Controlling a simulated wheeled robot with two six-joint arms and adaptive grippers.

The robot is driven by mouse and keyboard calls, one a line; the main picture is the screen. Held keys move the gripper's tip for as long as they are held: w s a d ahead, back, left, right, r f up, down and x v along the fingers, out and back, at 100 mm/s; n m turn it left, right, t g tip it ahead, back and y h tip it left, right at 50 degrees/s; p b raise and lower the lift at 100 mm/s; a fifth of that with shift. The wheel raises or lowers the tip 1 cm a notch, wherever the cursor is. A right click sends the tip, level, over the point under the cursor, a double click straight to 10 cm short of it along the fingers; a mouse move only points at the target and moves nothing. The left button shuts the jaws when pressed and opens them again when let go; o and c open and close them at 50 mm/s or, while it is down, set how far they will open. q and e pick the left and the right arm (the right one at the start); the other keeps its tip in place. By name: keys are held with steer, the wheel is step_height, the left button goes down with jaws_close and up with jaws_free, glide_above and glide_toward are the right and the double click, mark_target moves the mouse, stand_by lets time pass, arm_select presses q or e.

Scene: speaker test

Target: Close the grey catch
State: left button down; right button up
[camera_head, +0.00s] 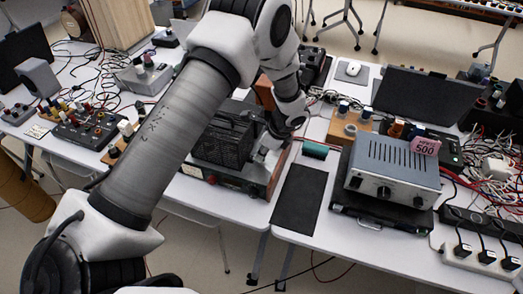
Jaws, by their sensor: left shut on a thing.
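My left arm crosses the view from the lower left, and its gripper (262,156) is at the right side of a black cage-like unit (222,143). The gripper is shut on a small part there, seemingly the grey catch. The fingers and wrist hide most of that part, so I cannot tell how far it is closed. The unit stands on a wooden-edged base (230,188) with red and dark knobs on its front. My right gripper is not in view.
A grey amplifier (392,170) with a pink "500" tag (425,146) stands to the right on a black case. A dark mat (298,198) lies bare between them. Cables and a power strip (480,262) crowd the right edge. Small devices and wires cover the left table.

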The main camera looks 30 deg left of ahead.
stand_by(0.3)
arm_select(q)
steer(key=c, duration=1.2)
jaws_free()
steer(key=shift+c, duration=0.2)
steer(key=v, duration=1.2)
steer(key=shift+f, duration=0.1)
